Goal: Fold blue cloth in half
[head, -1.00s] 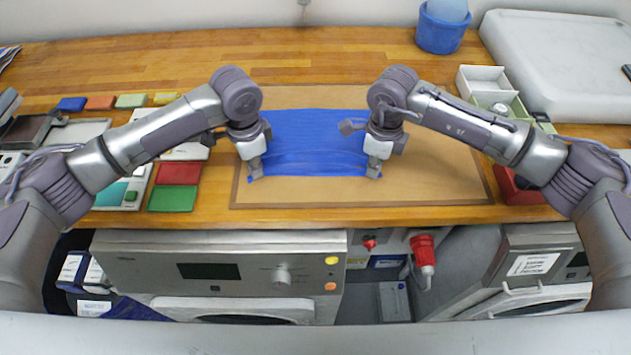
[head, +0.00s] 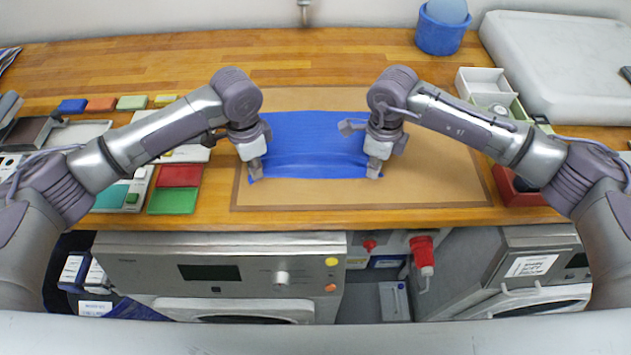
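The blue cloth (head: 315,145) lies spread on a brown mat (head: 440,185) on the wooden counter, with some wrinkles near its front edge. My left gripper (head: 256,174) is at the cloth's front left corner, pointing down. My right gripper (head: 374,172) is at the front right corner, also pointing down. Both fingertips are at the cloth. They are too small in view to tell whether they are shut on it. Parts of the cloth's left and right sides are hidden behind my grippers and wrists.
Red (head: 180,176) and green (head: 173,200) blocks lie left of the mat. A white open box (head: 482,80), a red container (head: 510,190) and a blue bucket (head: 440,35) stand to the right. The counter behind the mat is clear. Appliances (head: 220,275) sit below the front edge.

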